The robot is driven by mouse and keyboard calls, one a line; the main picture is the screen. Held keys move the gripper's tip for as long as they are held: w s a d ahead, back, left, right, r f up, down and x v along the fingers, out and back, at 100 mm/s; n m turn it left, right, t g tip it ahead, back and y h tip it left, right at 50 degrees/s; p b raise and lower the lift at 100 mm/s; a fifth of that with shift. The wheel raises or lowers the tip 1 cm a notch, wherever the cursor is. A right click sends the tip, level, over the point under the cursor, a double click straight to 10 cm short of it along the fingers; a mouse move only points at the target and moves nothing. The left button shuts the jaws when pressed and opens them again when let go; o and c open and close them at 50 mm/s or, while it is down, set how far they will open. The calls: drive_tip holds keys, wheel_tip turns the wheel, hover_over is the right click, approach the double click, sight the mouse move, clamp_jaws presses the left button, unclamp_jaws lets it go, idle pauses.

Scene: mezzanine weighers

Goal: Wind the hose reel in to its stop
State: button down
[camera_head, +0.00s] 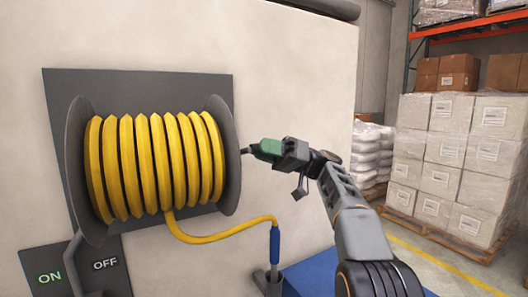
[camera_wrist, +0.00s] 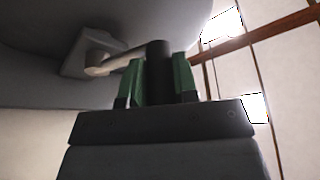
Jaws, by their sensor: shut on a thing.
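The hose reel, with yellow hose (camera_head: 158,165) wound between two dark grey flanges (camera_head: 224,155), is mounted on a dark plate on a pale wall. A length of hose hangs from it to a blue nozzle (camera_head: 275,245) in a holder below. My gripper (camera_head: 262,149) is at the right flange, its green fingers shut on the crank handle. In the wrist view, the green fingers (camera_wrist: 160,80) close around the dark upright grip of the crank handle (camera_wrist: 158,62). A pale crank arm (camera_wrist: 112,64) runs from it to a hub on the grey flange.
An ON/OFF plate (camera_head: 118,285) with a grey lever (camera_head: 73,268) is at the lower left. A blue surface (camera_head: 312,275) lies below my arm. Wrapped boxes on a pallet (camera_head: 450,165) and white sacks (camera_head: 368,150) stand at the right.

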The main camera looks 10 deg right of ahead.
drive_tip(key=shift+f, duration=0.55)
drive_tip(key=shift+f+b, duration=0.1)
drive_tip(key=shift+b, duration=0.25)
drive_tip(key=c, duration=1.2)
unclamp_jaws()
drive_tip(key=shift+o, duration=0.2)
drive_tip(key=shift+d, duration=0.1)
drive_tip(key=shift+d, duration=0.25)
drive_tip(key=v, duration=1.3)
drive_tip(key=shift+f, duration=0.15)
drive_tip(key=shift+w, duration=0.1)
